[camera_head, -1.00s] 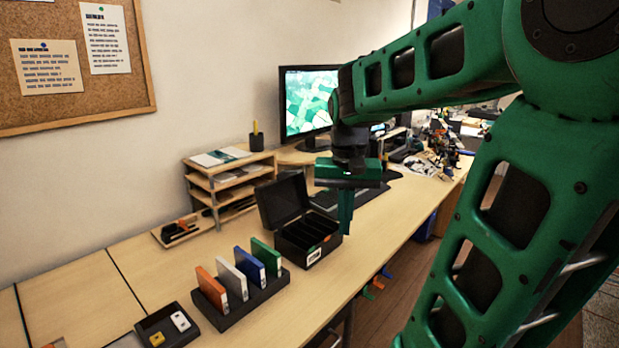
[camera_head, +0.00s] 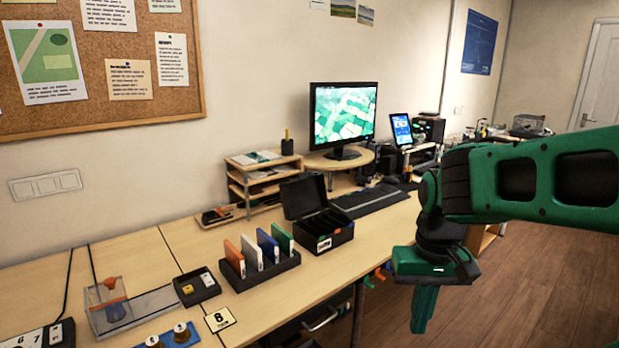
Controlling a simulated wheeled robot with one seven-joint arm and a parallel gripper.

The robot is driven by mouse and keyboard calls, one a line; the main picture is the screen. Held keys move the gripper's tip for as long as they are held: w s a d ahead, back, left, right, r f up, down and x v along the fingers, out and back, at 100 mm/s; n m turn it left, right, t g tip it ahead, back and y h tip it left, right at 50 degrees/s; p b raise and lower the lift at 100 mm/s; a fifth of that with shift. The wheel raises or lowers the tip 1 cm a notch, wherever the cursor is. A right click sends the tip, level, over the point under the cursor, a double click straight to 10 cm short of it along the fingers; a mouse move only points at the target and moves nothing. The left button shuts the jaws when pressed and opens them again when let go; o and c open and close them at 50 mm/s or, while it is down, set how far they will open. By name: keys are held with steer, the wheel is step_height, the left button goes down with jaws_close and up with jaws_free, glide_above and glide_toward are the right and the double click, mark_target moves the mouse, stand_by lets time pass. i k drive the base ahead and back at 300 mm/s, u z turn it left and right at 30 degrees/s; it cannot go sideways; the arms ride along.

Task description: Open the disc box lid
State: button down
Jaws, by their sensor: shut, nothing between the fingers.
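The black disc box (camera_head: 322,232) stands on the desk with its lid (camera_head: 302,196) raised and tilted back at the rear, so the inside with its dividers shows. A white label is on its front. My gripper (camera_head: 424,310) is shut and empty, pointing down. It is to the right of the box, past the desk's front edge and over the floor, clear of the box and lid.
A black rack (camera_head: 262,270) holds orange, white, blue and green cases left of the box. A keyboard (camera_head: 372,202), monitor (camera_head: 343,115) and shelf tray (camera_head: 263,178) are behind. The floor (camera_head: 500,275) at right is open.

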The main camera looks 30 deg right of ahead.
mark_target(304, 195)
steer(key=k, duration=0.55)
steer(key=z, duration=0.45)
steer(key=i, duration=1.7)
steer(key=u, duration=0.4)
